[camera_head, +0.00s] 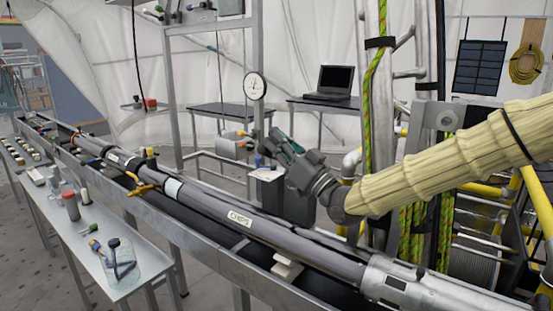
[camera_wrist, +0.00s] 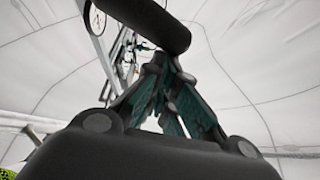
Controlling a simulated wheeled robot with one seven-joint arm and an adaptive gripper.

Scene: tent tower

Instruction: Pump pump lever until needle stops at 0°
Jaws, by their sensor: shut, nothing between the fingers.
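A round white dial gauge (camera_head: 254,86) stands on a post behind the long tube, left of my gripper. Its thin needle is too small to read against 0°. My gripper (camera_head: 276,146) is shut and empty, its teal-padded fingers pointing left, near the foot of the gauge post. In the wrist view, a thick dark cylinder (camera_wrist: 140,22), which looks like the pump lever's grip, lies across just beyond the closed fingertips (camera_wrist: 170,62). I cannot tell whether they touch. The lever is not clear in the head view. Part of the gauge rim (camera_wrist: 95,18) shows at upper left.
A long grey tube (camera_head: 215,205) lies in a metal trough below my arm. A side table (camera_head: 105,245) with bottles and tools stands at left. A laptop (camera_head: 333,82) sits on a table behind. Ropes and poles (camera_head: 375,100) rise close to my arm.

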